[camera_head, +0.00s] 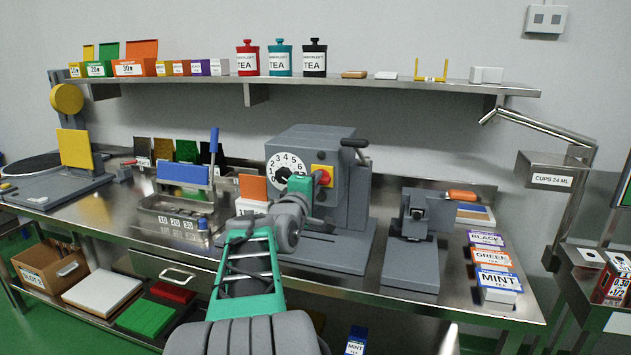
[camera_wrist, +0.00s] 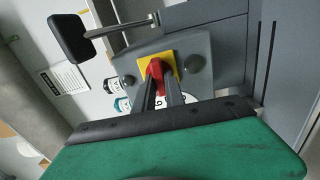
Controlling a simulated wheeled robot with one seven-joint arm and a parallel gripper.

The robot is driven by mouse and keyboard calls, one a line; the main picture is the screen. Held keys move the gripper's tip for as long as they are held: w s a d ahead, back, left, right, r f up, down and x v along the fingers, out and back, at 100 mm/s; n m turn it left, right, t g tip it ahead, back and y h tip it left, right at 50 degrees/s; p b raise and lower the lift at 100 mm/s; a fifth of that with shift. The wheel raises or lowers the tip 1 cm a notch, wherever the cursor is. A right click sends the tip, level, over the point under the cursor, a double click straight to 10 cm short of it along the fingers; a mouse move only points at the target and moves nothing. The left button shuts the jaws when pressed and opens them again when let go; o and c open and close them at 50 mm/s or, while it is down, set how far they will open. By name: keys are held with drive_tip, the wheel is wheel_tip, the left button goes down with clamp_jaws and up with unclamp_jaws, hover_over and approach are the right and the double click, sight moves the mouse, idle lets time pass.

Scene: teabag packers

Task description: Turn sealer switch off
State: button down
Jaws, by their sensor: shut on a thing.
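The sealer (camera_head: 345,215) is a grey machine on the steel bench, with a white numbered dial and a yellow plate (camera_head: 330,183) on its front. The switch (camera_head: 326,176) is a red knob on this plate, partly hidden by my gripper in the head view. The red switch (camera_wrist: 155,69) shows clearly in the wrist view on its yellow plate. My gripper (camera_wrist: 161,88) has its two dark fingers shut on the red switch. In the head view my gripper (camera_head: 316,179) reaches the sealer's front from the lower left.
A dark-knobbed lever (camera_head: 355,144) sticks out at the sealer's upper right. A grey press (camera_head: 415,235) with an orange handle stands to the right, near tea boxes (camera_head: 492,255). A rack with a blue bar (camera_head: 183,173) stands to the left. A shelf (camera_head: 300,81) runs above.

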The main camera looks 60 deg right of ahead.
drive_tip(key=shift+n, duration=0.3)
drive_tip(key=c, duration=1.4)
unclamp_jaws()
drive_tip(key=s+a, duration=0.1)
drive_tip(key=a, duration=0.6)
drive_tip(key=shift+a+b, duration=0.35)
drive_tip(key=shift+b, duration=0.1)
drive_tip(key=shift+s, duration=0.1)
